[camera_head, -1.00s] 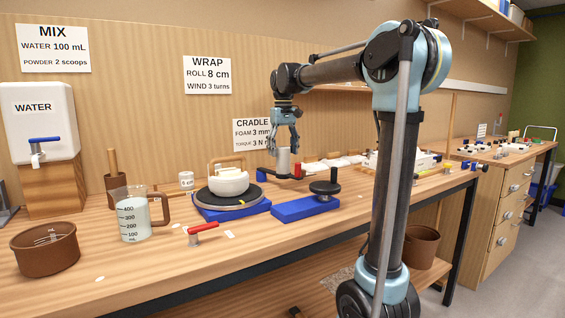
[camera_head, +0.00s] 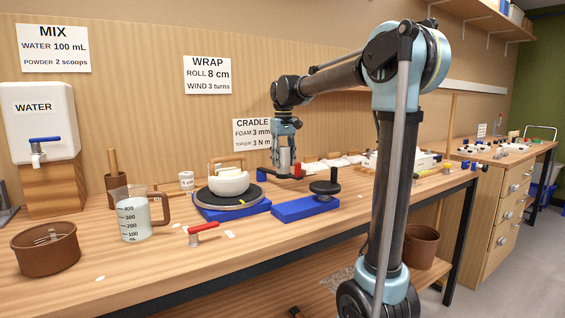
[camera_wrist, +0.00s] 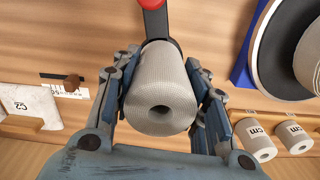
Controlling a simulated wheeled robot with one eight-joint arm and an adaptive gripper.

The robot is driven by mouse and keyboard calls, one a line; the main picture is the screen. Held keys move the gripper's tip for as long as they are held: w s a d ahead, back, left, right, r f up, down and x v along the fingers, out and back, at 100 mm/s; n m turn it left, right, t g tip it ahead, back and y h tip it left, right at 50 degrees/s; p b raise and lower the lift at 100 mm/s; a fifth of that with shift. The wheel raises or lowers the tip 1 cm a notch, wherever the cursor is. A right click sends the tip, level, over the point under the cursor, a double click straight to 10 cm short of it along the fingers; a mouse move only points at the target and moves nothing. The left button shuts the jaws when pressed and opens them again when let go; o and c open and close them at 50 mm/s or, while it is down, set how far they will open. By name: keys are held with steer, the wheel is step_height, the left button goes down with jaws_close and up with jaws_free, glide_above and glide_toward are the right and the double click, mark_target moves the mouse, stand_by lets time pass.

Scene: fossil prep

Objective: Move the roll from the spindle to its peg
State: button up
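The grey-white roll (camera_head: 284,162) stands upright at the back of the bench, beside a red-handled dark lever. In the wrist view the roll (camera_wrist: 158,95) is seen end-on, with a dark hole in its middle. The spindle under it is hidden. My gripper (camera_head: 285,152) points down around the roll. In the wrist view its fingers (camera_wrist: 163,75) flank the roll on both sides, very close to it; firm contact does not show. A brown round knob (camera_wrist: 72,82) by a barcode label may be a peg.
A turntable (camera_head: 232,199) with a white bowl stands left of my gripper, and a blue base (camera_head: 300,208) with a dark disc stands in front. A white C2 packet (camera_wrist: 28,105) is at left.

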jaws_close()
steer(key=shift+d+r, duration=0.1)
steer(key=shift+r, duration=0.55)
steer(key=shift+r, duration=3.75)
steer(key=shift+r, duration=0.1)
step_height(320, 180, up, 5)
steer(key=shift+f, duration=0.1)
